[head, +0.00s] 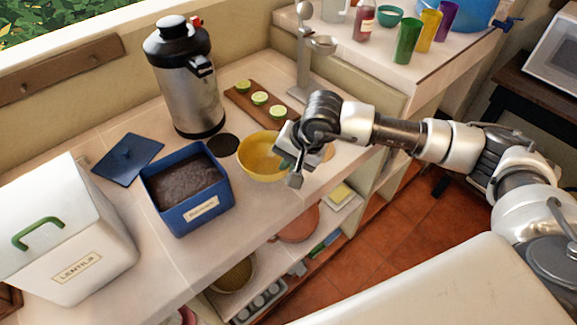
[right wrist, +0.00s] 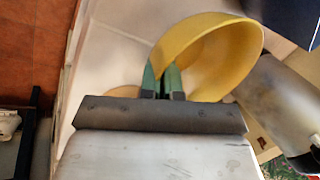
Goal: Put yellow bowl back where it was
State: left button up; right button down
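The yellow bowl (head: 258,157) is upright at the counter's front edge, right of the blue container. In the head view I cannot tell whether it touches the counter. My right gripper (head: 292,163) is at the bowl's right side. In the right wrist view, the two green fingertips (right wrist: 162,80) are close together with the rim of the yellow bowl (right wrist: 213,55) between them, so the gripper is shut on its wall. The gripper hides part of the bowl's right side in the head view. My left gripper is not in view.
A blue container (head: 187,190) with dark contents, its blue lid (head: 128,157) and a white lentils box (head: 70,235) stand left. A steel dispenser (head: 187,85), dark disc (head: 222,145) and lime board (head: 240,100) are behind. Shelves with a reddish bowl (head: 298,224) lie below.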

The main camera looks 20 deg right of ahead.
notch_tip(320, 180, down, 2)
jog(key=shift+f+p, duration=0.15)
jog(key=shift+p, duration=0.2)
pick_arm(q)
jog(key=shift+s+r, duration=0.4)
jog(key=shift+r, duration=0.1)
pick_arm(e)
jog(key=shift+f, duration=0.25)
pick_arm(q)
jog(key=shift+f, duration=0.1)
pick_arm(e)
jog(key=shift+f+b, duration=0.2)
jog(key=shift+b, duration=0.1)
jog(key=c, duration=1.4)
grip_release()
jog(key=shift+r, duration=0.1)
jog(key=shift+o, duration=0.2)
